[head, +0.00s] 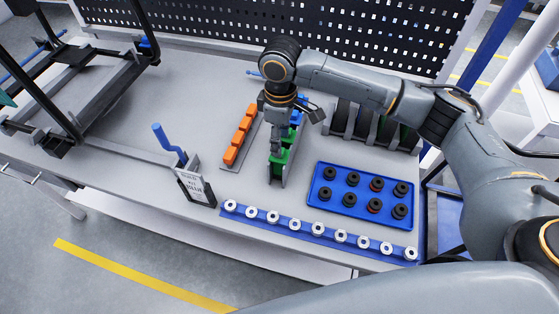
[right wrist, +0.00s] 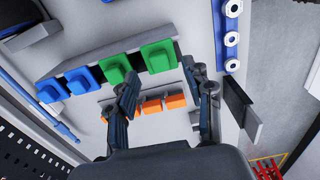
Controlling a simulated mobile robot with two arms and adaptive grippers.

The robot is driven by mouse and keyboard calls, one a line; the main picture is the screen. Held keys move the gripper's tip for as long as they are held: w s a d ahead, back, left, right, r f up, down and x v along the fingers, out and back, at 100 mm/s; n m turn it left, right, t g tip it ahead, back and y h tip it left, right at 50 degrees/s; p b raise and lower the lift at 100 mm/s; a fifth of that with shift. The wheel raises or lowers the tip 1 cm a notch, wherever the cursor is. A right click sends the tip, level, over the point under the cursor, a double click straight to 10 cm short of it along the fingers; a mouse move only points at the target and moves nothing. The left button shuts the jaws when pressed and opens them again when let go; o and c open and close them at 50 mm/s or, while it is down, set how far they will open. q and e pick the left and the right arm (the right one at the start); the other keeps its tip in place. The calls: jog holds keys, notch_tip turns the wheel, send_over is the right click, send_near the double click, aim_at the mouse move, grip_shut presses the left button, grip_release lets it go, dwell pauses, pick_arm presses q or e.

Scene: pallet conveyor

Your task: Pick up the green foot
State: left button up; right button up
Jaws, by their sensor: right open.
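Green feet stand in a grey rack on the table; one green foot (head: 279,162) shows in the head view below my right gripper (head: 277,143). In the right wrist view there are two, the end green foot (right wrist: 158,56) and a second green foot (right wrist: 117,67) beside it. My right gripper (right wrist: 163,76) is open, with its fingers spread over the rack. The end green foot appears just beyond the gap between the fingertips. Nothing is held. In the head view the gripper partly hides the rack. My left gripper is not in view.
Blue feet (right wrist: 82,81) share the rack. An orange row (head: 238,137) lies to its left. A blue tray (head: 336,209) with black round parts and a blue strip (head: 267,223) with white rings are nearer. A small sign (head: 196,189) stands at the front edge.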

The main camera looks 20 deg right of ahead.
aim_at(280, 164)
notch_tip(280, 164, down, 2)
jog(key=shift+w+f+p, duration=0.1)
jog(key=shift+p, duration=0.35)
notch_tip(280, 164, down, 2)
jog(key=shift+f+p, duration=0.2)
jog(key=shift+p, duration=0.1)
jog(key=shift+f, duration=0.65)
jog(key=c, duration=1)
jog(key=shift+a+r, duration=0.1)
grip_shut()
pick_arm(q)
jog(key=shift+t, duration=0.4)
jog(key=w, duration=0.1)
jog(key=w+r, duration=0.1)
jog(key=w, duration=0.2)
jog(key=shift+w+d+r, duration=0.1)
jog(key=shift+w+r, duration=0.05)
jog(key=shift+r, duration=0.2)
pick_arm(e)
jog(key=shift+r, duration=0.1)
